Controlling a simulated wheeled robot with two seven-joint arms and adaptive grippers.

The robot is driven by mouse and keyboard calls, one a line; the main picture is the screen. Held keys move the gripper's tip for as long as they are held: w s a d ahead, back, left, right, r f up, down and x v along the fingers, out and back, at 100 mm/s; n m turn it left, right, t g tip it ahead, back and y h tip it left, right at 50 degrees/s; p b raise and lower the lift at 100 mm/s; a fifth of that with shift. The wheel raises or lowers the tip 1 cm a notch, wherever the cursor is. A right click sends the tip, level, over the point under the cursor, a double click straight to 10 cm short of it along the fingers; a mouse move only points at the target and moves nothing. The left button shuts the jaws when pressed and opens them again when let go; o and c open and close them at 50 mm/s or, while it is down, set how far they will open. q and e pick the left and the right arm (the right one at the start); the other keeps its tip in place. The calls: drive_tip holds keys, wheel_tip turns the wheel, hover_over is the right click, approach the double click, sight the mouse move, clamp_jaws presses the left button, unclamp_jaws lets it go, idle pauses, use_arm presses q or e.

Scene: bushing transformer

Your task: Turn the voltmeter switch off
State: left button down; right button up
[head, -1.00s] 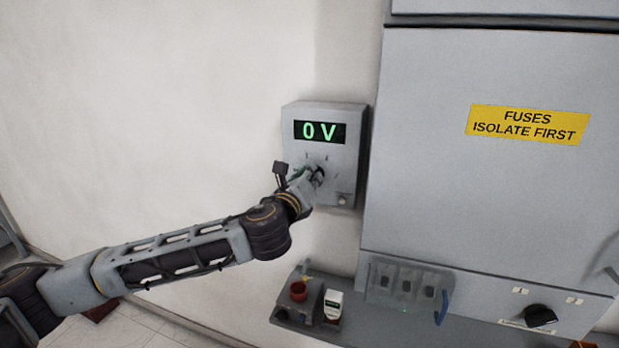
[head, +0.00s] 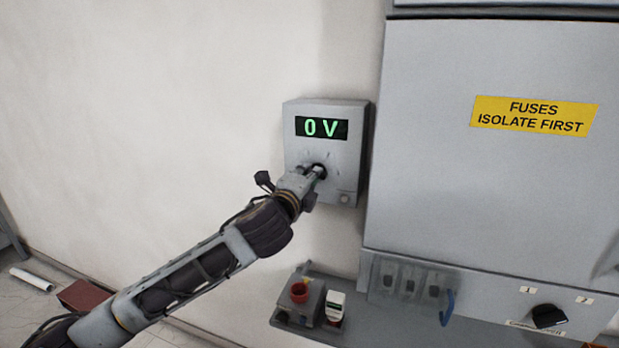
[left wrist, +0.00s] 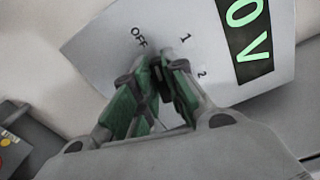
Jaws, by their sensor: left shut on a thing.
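The voltmeter (head: 295,150) is a grey box on the wall, and its green display (head: 321,128) reads 0 V. Its switch is a dark knob (head: 320,169) below the display. My left gripper (head: 314,174) is shut on the knob. In the left wrist view, the fingertips (left wrist: 160,64) with green pads close around the dark knob (left wrist: 155,60). The marks OFF (left wrist: 139,36), 1 and 2 show around it on the voltmeter face (left wrist: 100,45). The fingers cover most of the knob, so I cannot tell which mark it points at. My right gripper is out of view.
A large grey cabinet (head: 440,190) with a yellow fuse warning label (head: 533,115) stands right of the voltmeter. Below are clear-covered fuses (head: 410,280), a black rotary knob (head: 548,317) and a shelf with a red-topped device (head: 299,292). The wall at left is clear.

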use_arm(q)
drive_tip(key=shift+f+n, duration=0.15)
drive_tip(key=shift+n, duration=1.15)
drive_tip(key=c, duration=1.5)
unclamp_jaws()
drive_tip(key=shift+o, duration=0.2)
drive_tip(key=shift+s+a, duration=0.1)
drive_tip(key=shift+s, duration=0.05)
drive_tip(key=v, duration=1.1)
drive_tip(key=shift+s, duration=0.3)
drive_tip(key=shift+w+a, duration=0.1)
